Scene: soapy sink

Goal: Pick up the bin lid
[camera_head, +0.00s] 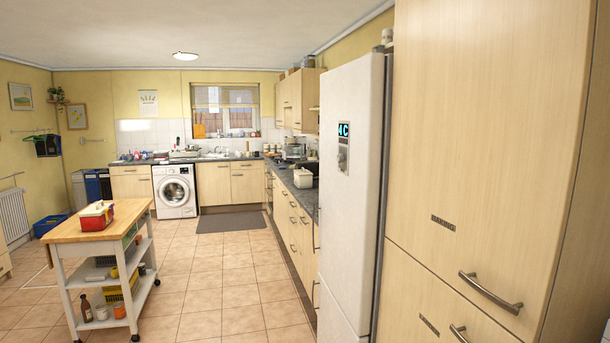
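Several tall bins stand against the back left, beside the base cabinets. One is a dark bin with a blue tint (93,188) and one is pale (78,190). They are small and far off, so I cannot make out a separate bin lid. Neither of my grippers is in view.
A wheeled kitchen trolley (80,235) with a wooden top stands at the front left, with a red box (97,217) on it. A blue crate (49,226) sits on the floor by the left wall. A white fridge (350,190) and tall cabinets fill the right. The middle tiled floor is clear.

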